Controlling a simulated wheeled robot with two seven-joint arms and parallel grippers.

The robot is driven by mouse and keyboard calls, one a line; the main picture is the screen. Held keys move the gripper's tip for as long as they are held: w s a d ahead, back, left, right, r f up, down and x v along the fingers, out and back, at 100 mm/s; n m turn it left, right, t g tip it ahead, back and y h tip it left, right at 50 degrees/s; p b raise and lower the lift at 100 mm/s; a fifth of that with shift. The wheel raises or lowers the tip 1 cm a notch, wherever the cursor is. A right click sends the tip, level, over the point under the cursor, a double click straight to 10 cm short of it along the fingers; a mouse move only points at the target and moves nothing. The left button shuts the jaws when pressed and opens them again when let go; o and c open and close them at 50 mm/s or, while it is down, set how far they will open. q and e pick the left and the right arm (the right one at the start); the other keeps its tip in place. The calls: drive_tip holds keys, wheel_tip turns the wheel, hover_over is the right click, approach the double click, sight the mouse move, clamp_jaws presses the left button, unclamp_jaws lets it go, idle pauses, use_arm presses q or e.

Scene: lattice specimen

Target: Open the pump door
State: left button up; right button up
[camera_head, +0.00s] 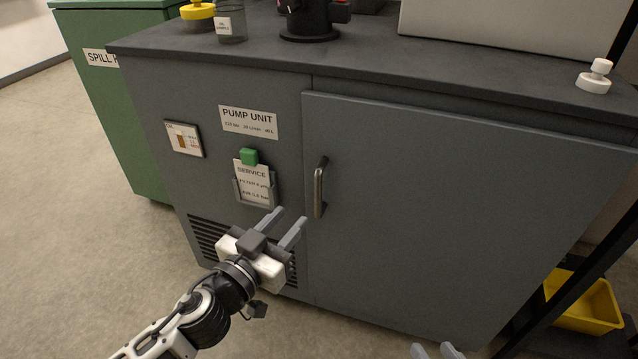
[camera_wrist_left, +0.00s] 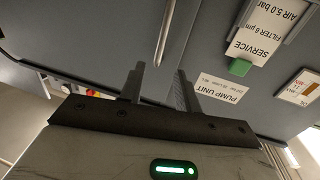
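The pump unit (camera_head: 250,90) is a grey cabinet with a dark top. Its pump door (camera_head: 430,210) is the large right-hand panel and looks closed, flush with the front. A vertical metal bar handle (camera_head: 320,188) sits near the door's left edge; it also shows in the left wrist view (camera_wrist_left: 164,32). My left gripper (camera_head: 291,215) is open and empty, in front of the cabinet, below and left of the handle. Its two fingers (camera_wrist_left: 160,84) stand apart, with the handle beyond them. My right gripper (camera_head: 434,348) shows only its two separated fingertips at the bottom edge.
A service card holder (camera_head: 256,187) with a green block (camera_head: 249,157) and a gauge (camera_head: 184,139) are on the left panel. A green cabinet (camera_head: 120,110) stands at left, a yellow bin (camera_head: 585,302) at lower right. Floor (camera_head: 80,240) at left is clear.

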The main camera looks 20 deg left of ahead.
sight(316, 189)
use_arm(q)
drive_tip(key=x, duration=1.1)
drive_tip(key=shift+w+d, duration=0.1)
drive_tip(key=shift+w, duration=0.05)
use_arm(e)
drive_tip(key=shift+f, duration=0.15)
use_arm(q)
drive_tip(key=shift+c, duration=0.3)
